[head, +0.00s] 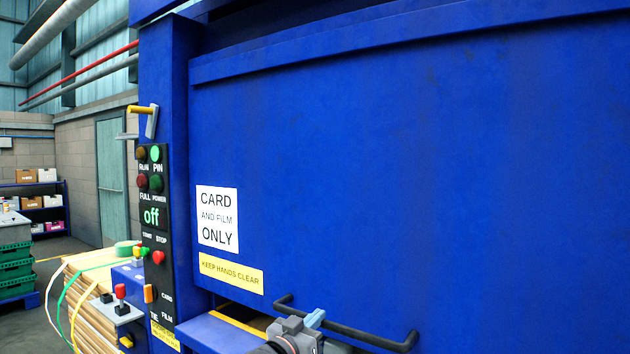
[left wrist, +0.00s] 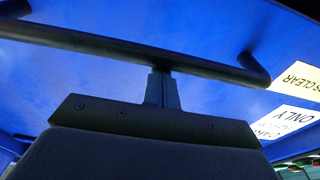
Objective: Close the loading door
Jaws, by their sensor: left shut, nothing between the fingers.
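The loading door (head: 420,170) is the large blue panel filling most of the head view, with a narrow dark gap under its lower left edge. A black bar handle (head: 365,334) runs along its lower part; it also crosses the left wrist view (left wrist: 100,45). My left gripper (head: 315,318) is at the handle's left part, at the bottom of the head view. In the left wrist view its fingers (left wrist: 161,80) are together and empty, their tips at the bar; I cannot tell if they touch it. My right gripper is not in view.
A control panel (head: 153,240) with lights, buttons and an "off" display is on the blue post left of the door. A yellow-handled lever (head: 141,110) sticks out above it. A blue ledge (head: 215,335) lies below the door. Stacked card (head: 95,285) and green crates (head: 15,270) stand left.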

